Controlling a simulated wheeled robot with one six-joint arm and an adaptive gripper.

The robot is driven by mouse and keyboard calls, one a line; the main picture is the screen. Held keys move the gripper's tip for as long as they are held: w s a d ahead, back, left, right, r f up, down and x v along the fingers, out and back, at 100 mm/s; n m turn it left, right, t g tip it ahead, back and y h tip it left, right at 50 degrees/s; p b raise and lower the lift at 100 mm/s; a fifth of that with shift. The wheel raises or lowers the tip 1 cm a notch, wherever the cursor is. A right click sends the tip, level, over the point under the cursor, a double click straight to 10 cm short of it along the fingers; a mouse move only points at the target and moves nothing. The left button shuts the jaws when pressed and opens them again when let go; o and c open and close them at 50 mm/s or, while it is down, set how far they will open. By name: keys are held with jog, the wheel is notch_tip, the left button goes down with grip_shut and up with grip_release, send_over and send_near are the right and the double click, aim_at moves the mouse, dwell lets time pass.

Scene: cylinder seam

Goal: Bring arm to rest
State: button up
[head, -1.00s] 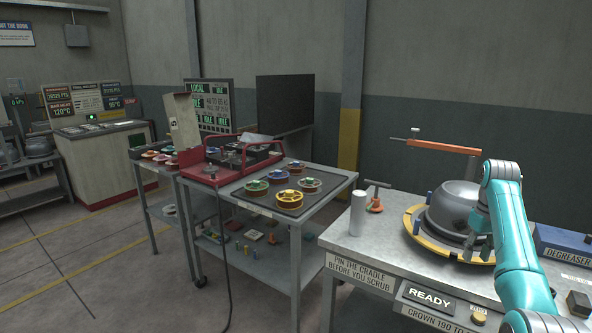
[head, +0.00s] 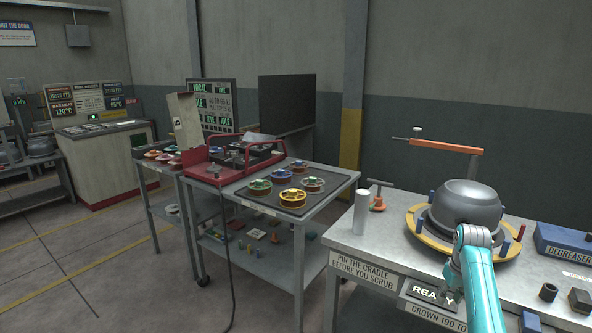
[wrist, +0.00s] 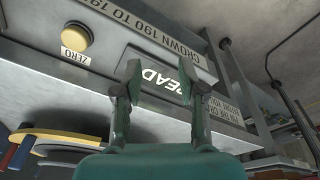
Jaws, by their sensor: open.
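My teal arm (head: 478,285) reaches up from the lower edge of the head view, in front of the right bench. Its bent wrist joint stands before the grey dome-shaped shell (head: 468,203), and my fingers are mostly hidden there. In the wrist view my gripper (wrist: 160,72) is open, with two separate fingers and nothing between them. Behind the fingers lie the bench's front panel with the READY display (wrist: 170,84), shown upside down, and the yellow ZERO button (wrist: 76,37). The fingers look clear of the panel, but the exact gap cannot be told.
The shell sits in a yellow ring cradle (head: 425,238) with several coloured pins. A pale cylinder (head: 361,212) and an orange clamp arm (head: 447,146) stand nearby. The blue degreaser box (head: 563,243) is at right. A cart (head: 330,190) with several spools stands left. Floor is open further left.

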jog(key=s+a+f+t, duration=0.1)
jog(key=s+a+f, duration=0.2)
jog(key=f, duration=0.4)
jog(key=s+a+f+t, duration=0.1)
jog(key=s+a+f, duration=0.2)
jog(key=f, duration=0.4)
jog(key=s+a+f+t, duration=0.1)
jog(key=s+a+f, duration=0.2)
jog(key=f, duration=0.5)
jog(key=s+a+f+t, duration=0.2)
jog(key=s+a+f, duration=0.25)
jog(key=s, duration=0.55)
jog(key=s+a+f+t, duration=0.1)
jog(key=s+a+f, duration=0.35)
jog(key=s, duration=0.45)
jog(key=s+a+r+t, duration=0.25)
jog(key=s+r, duration=0.25)
jog(key=s, duration=0.5)
jog(key=s+a+r+t, duration=0.1)
jog(key=s+a+r, duration=0.3)
jog(key=s, duration=0.7)
jog(key=s+a+r+t, duration=0.1)
jog(key=s+r+t, duration=0.1)
jog(key=s+r, duration=0.5)
jog(key=s+a+r+t, duration=0.1)
jog(key=s+r, duration=0.6)
jog(key=r, duration=0.7)
jog(key=shift+r+t+y, duration=0.25)
jog(key=shift+t+y, duration=0.05)
jog(key=shift+t, duration=0.05)
